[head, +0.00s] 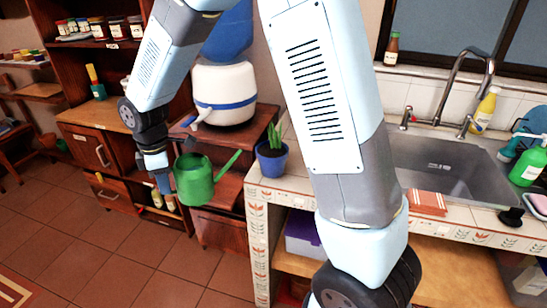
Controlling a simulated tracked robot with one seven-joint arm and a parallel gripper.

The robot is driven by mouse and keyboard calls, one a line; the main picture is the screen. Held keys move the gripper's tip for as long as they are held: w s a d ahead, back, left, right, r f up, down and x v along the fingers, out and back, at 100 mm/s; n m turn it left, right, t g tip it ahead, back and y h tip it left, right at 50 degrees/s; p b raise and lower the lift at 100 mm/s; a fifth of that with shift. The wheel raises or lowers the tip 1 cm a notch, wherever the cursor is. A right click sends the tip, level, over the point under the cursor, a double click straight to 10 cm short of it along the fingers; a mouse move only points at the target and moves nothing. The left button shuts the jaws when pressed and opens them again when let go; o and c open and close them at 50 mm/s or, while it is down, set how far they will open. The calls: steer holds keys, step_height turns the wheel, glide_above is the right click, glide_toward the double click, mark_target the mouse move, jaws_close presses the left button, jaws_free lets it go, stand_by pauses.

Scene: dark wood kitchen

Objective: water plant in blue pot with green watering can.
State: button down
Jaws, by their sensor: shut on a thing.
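The green watering can (194,181) hangs in the air left of the tiled counter, roughly upright, its spout slanting up to the right toward the counter. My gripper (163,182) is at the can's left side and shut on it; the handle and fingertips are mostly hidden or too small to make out. The blue pot (272,163) stands on the left corner of the counter with a green plant (271,138) in it. The spout tip is left of the pot and apart from it in the picture.
A white water dispenser (223,92) with a blue band stands on a wooden stand behind the can. The tiled counter (285,187) has a sink (445,165), a yellow bottle (484,111) and a green bottle (528,165). My arm hides part of the counter. The floor at left is clear.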

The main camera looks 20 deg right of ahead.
steer(key=shift+s+a+f+h+b, duration=0.1)
steer(key=shift+a+f+h+b, duration=0.2)
steer(key=shift+f+b, duration=0.6)
steer(key=shift+r+b, duration=0.4)
steer(key=shift+r, duration=1.9)
